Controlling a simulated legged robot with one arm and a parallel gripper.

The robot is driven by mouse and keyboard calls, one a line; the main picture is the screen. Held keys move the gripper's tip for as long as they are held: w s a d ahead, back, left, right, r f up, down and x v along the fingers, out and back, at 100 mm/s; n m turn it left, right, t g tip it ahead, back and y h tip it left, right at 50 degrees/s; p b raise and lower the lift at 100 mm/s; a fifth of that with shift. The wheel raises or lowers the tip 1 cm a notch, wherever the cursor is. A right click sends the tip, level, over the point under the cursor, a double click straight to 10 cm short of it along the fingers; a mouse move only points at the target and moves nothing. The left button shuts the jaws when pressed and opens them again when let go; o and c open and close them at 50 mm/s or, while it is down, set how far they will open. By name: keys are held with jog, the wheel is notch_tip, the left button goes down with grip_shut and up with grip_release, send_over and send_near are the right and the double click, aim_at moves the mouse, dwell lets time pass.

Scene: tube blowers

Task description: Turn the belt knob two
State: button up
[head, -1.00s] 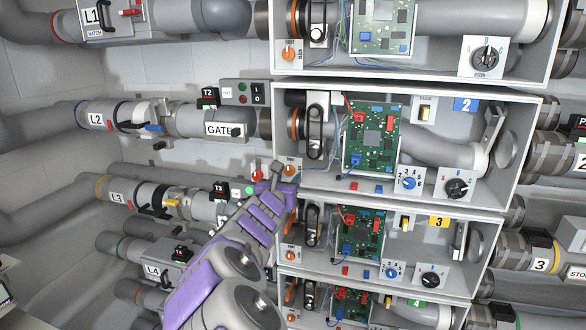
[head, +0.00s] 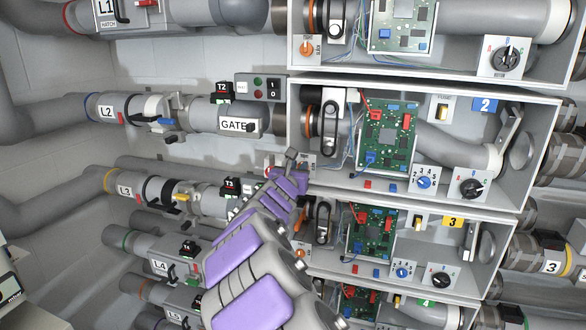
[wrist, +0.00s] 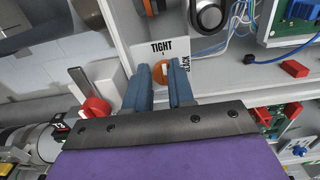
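The orange belt knob (wrist: 158,73) sits on a white plate (wrist: 168,50) marked TIGHT and what seems to be SLACK, at the left end of the box labelled 2. A small white mark shows on the knob. My gripper (wrist: 160,74) has its two blue-grey fingers on either side of the knob, with a gap between them. It looks open; contact with the knob cannot be made out. In the head view my gripper (head: 291,155) is at the box's lower left edge and hides the knob.
The box (head: 420,193) labelled 2 holds a circuit board (head: 386,138), a blue dial (head: 424,182) and a black rotor dial (head: 470,187). The GATE pipe (head: 200,113) runs at upper left.

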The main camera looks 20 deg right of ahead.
jog(key=shift+s+d+r, duration=0.2)
jog(key=shift+d+r, duration=0.25)
grip_shut()
